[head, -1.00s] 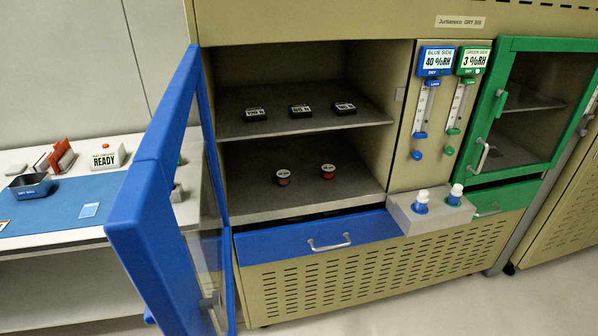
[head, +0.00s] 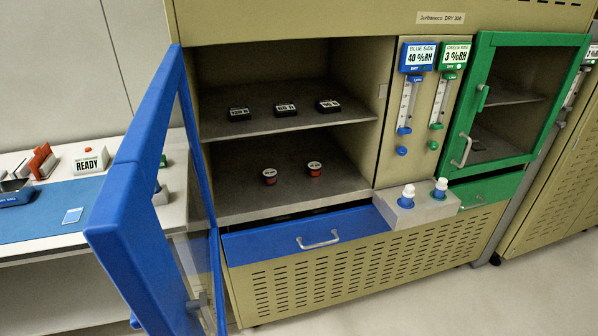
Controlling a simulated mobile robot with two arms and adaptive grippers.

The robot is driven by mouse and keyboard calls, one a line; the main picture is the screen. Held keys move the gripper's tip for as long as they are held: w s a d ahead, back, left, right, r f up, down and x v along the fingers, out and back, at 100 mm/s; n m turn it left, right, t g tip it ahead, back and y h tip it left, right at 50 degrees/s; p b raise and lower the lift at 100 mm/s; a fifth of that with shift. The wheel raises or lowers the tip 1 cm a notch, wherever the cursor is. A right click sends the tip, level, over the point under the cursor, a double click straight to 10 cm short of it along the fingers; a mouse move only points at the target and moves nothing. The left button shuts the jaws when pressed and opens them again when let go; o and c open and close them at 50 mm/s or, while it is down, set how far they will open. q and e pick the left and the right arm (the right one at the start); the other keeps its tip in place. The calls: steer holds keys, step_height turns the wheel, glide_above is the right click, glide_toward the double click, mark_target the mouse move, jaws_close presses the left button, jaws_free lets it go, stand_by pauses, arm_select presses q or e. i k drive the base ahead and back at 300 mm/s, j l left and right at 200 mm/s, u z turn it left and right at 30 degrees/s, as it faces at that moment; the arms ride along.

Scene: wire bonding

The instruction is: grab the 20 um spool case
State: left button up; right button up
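Several small black cases with white labels stand in a row on the upper shelf of the open blue-side cabinet: a left case (head: 238,113), a middle case (head: 286,109) and a right case (head: 328,105). Their label text is too small to read surely, so I cannot tell which is the 20 um spool case. Two small red-and-black round spools, a left one (head: 269,176) and a right one (head: 315,168), stand on the lower shelf. Neither of my grippers shows in the head view.
The blue-framed glass door (head: 140,190) stands open at the left of the cabinet. The green door (head: 510,100) is shut. A grey block (head: 415,211) with two white-capped bottles juts out at the front. A bench with a blue mat (head: 60,205) and a READY sign (head: 88,160) is at the left.

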mark_target(315, 169)
steer(key=i+l+u, duration=0.1)
steer(key=l, duration=0.45)
steer(key=i+l+u, duration=0.15)
steer(key=l, duration=0.4)
steer(key=i+l+u, duration=0.1)
steer(key=l, duration=0.45)
steer(key=i+l+u, duration=0.15)
steer(key=l, duration=0.45)
